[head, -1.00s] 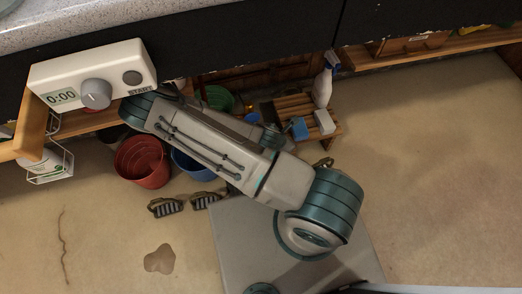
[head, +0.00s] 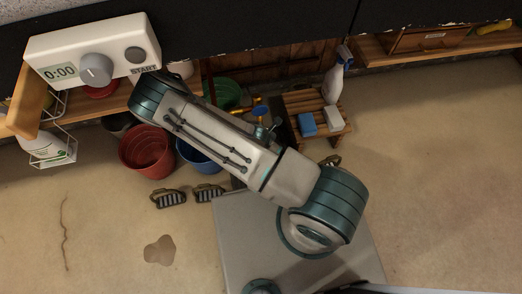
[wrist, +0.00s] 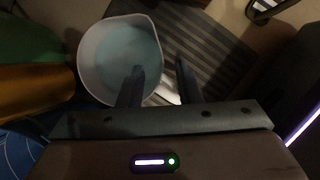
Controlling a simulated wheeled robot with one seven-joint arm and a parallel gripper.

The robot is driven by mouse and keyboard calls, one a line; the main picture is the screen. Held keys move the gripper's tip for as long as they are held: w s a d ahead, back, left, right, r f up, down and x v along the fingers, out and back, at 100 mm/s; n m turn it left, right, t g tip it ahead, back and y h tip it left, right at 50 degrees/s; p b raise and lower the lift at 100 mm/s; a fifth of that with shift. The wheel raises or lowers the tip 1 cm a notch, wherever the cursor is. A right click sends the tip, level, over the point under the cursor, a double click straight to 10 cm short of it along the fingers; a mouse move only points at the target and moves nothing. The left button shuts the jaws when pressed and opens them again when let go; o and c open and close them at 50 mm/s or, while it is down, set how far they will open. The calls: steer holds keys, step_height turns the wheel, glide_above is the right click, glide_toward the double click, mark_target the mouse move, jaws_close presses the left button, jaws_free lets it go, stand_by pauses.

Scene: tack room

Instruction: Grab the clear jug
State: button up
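In the wrist view, a pale, round, open-topped vessel (wrist: 103,62) with a bluish inside and a lip at its upper right looks like the clear jug. My gripper (wrist: 160,75) is open. Its left finger overlaps the near right part of the jug's opening in the picture. Its right finger is outside the rim, to the right. I cannot tell whether either finger touches the jug. In the head view my arm covers the gripper, and I cannot make out the jug there.
A red bucket (head: 146,150) and a blue bucket (head: 194,158) stand on the floor. A slatted wooden stool (head: 318,115) holds a blue block (head: 307,124), a white block (head: 333,118) and a spray bottle (head: 334,82). Two brushes (head: 168,198) lie in front. Floor at right is clear.

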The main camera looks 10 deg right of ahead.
steer(key=b+x, duration=0.2)
steer(key=x, duration=0.2)
steer(key=shift+f+b, duration=0.35)
steer(key=shift+f, duration=0.1)
steer(key=shift+r, duration=0.1)
jaws_close()
steer(key=shift+r+p, duration=0.25)
steer(key=shift+p, duration=0.05)
